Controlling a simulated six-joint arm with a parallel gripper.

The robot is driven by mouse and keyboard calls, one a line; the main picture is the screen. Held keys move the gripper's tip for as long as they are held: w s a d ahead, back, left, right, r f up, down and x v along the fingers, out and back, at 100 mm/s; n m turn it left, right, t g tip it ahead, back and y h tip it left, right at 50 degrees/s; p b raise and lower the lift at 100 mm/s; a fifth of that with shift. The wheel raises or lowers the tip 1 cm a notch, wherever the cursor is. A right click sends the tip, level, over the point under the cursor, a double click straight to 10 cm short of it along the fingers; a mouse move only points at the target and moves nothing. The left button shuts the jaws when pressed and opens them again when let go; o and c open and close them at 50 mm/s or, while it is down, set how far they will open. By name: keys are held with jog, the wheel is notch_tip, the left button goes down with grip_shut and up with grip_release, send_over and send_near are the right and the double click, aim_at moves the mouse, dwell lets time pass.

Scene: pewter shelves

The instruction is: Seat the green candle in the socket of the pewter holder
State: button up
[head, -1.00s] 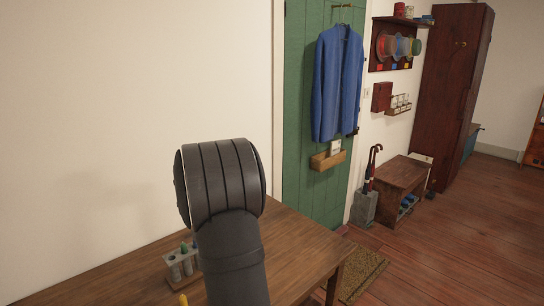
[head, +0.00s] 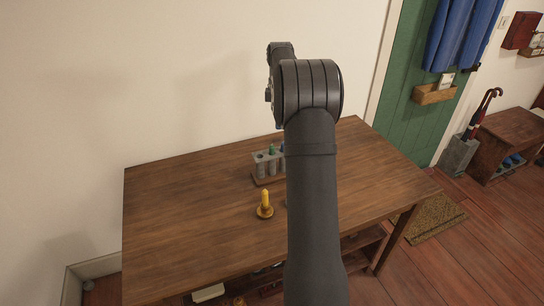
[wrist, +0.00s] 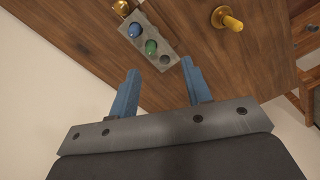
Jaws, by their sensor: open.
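The green candle stands in a grey rack on the table; its green top (head: 272,148) shows in the head view. From above it shows in the wrist view (wrist: 151,46), beside a blue one. I cannot make out the pewter holder in either view; my arm hides part of the table. My gripper (wrist: 160,88) is open and empty in the wrist view, its blue fingers apart, with the rack beyond the fingertips. In the head view my gripper is hidden.
The rack (wrist: 173,52) has an open hole nearest my gripper. A yellow candle (head: 265,198) stands in a brass holder (head: 265,213) on the wooden table (head: 190,210); it also shows in the wrist view (wrist: 232,22). The table's left part is clear.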

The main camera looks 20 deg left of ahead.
aim_at(272, 145)
jog(key=w+a+r+m, duration=0.2)
jog(key=a, duration=0.2)
jog(key=f, duration=1.1)
jog(key=shift+s+d+f, duration=0.1)
jog(key=shift+d+f, duration=0.05)
jog(key=shift+d, duration=0.1)
jog(key=shift+d+f, duration=0.15)
jog(key=shift+f, duration=2.6)
grip_shut()
